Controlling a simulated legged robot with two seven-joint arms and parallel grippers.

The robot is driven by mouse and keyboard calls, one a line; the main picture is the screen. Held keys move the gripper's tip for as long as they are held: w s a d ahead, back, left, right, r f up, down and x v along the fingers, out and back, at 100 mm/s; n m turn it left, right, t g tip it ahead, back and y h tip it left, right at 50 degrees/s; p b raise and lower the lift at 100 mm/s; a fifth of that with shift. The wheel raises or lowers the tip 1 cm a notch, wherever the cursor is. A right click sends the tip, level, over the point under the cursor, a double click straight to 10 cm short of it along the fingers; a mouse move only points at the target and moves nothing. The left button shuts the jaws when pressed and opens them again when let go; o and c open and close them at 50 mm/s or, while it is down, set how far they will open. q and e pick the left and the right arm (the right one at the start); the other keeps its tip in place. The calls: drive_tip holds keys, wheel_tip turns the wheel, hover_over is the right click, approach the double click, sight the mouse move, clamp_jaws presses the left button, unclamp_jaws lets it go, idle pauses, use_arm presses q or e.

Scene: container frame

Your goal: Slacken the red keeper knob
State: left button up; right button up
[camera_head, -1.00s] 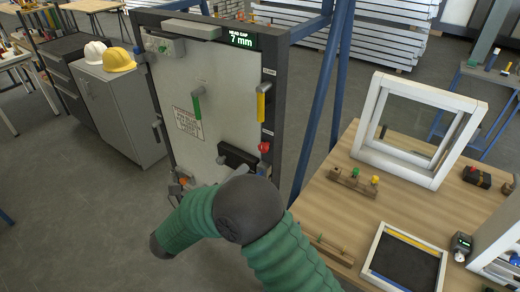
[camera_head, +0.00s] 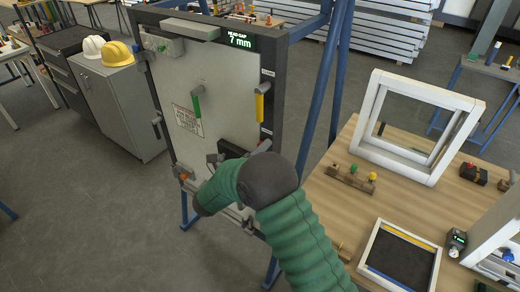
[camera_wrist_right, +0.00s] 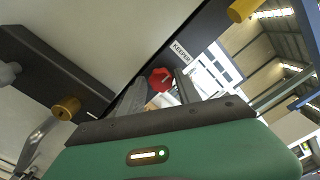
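The red keeper knob (camera_wrist_right: 160,79) shows in the right wrist view, beside the KEEPER label (camera_wrist_right: 181,51) on the dark frame. My right gripper (camera_wrist_right: 159,92) is open, with one finger on each side of the knob in that view. I cannot tell whether either finger touches it. My left gripper is not in view.
The panel carries a green handle (camera_head: 196,103), a yellow handle (camera_head: 260,103) and a display (camera_head: 241,42) reading 7 mm. A dark block with a brass knob (camera_wrist_right: 66,108) lies left of my gripper. A wooden table (camera_head: 335,203) stands right, holding a white frame (camera_head: 404,168).

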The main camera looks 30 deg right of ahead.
drive_tip(key=shift+a, duration=0.15)
clamp_jaws()
